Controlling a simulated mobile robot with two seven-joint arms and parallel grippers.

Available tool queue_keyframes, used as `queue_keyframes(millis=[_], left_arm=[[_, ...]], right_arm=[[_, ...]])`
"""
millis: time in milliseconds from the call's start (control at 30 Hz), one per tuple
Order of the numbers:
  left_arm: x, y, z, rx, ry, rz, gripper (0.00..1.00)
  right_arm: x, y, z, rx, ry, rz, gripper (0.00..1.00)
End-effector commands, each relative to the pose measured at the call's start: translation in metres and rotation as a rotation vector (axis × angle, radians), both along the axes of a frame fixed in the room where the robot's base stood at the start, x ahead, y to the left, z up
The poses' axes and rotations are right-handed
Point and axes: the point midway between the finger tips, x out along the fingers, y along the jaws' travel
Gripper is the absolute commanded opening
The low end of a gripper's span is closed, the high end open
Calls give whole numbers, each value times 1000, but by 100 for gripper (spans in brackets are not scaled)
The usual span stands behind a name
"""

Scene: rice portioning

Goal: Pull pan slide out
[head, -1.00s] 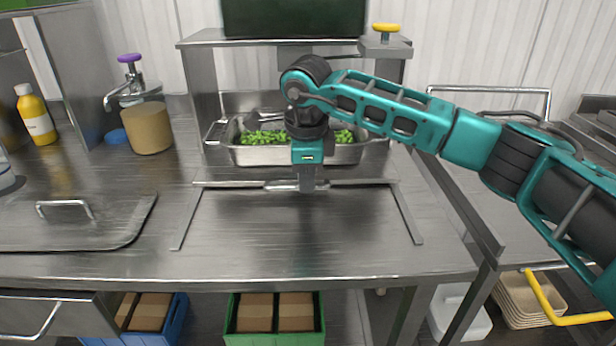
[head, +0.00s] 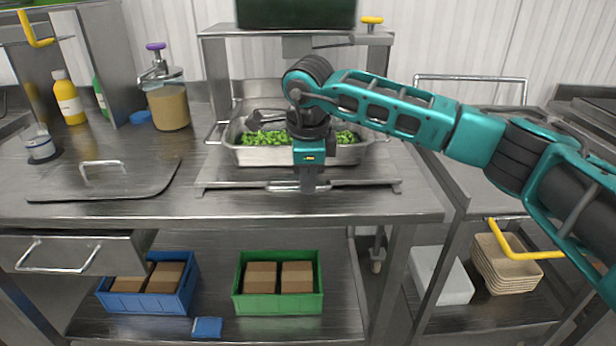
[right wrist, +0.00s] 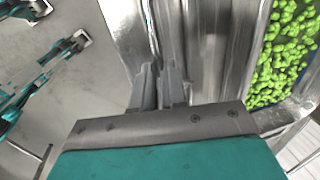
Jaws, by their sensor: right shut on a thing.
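The metal pan (head: 298,155) holds green vegetables and stands on the steel table, sticking out in front of the shelf stand. The pan slide's front bar (head: 235,185) runs in front of the pan, close to the front ends of its side runners. My right gripper (head: 308,185) points down and is shut on the middle of this bar. In the right wrist view its grey fingers (right wrist: 162,88) are together at the bar, with the pan's wall (right wrist: 235,45) to the right. The fingers partly hide the grip. My left gripper does not show in the head view.
A metal lid (head: 105,182), a yellow bottle (head: 68,100) and a pump jar (head: 168,105) stand on the left of the table. A drawer (head: 70,252) sits below the table's left. Blue (head: 185,290) and green (head: 277,304) crates are on the lower shelf. A narrow strip of table before the bar is clear.

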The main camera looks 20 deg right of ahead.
Motion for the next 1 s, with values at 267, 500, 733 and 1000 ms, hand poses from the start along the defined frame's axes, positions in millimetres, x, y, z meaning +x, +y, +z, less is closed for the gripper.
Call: queue_keyframes(millis=[267,500,733,1000], left_arm=[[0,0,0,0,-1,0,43],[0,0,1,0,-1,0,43],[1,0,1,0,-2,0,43],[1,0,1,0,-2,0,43]], right_arm=[[0,0,1,1,-2,1,0],[0,0,1,1,-3,0,13],[0,0,1,0,-2,0,35],[0,0,1,0,-2,0,38]])
